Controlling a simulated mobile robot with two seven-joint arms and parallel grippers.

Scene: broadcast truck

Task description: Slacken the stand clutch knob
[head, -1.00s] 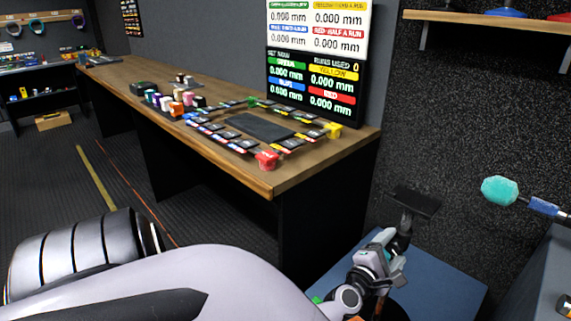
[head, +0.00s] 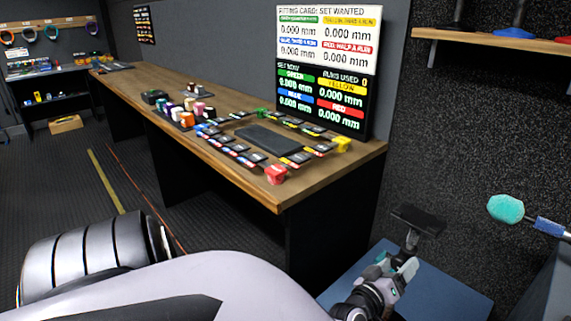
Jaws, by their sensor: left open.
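My own pale arm fills the bottom of the picture. My right gripper is not in view.
A wooden bench (head: 230,150) with coloured blocks and a dark pad runs along the wall, with a display board (head: 322,65) at its near end. A teal-headed rod (head: 506,208) juts in from the right. A shelf (head: 490,40) hangs above. The blue surface (head: 455,290) is partly clear.

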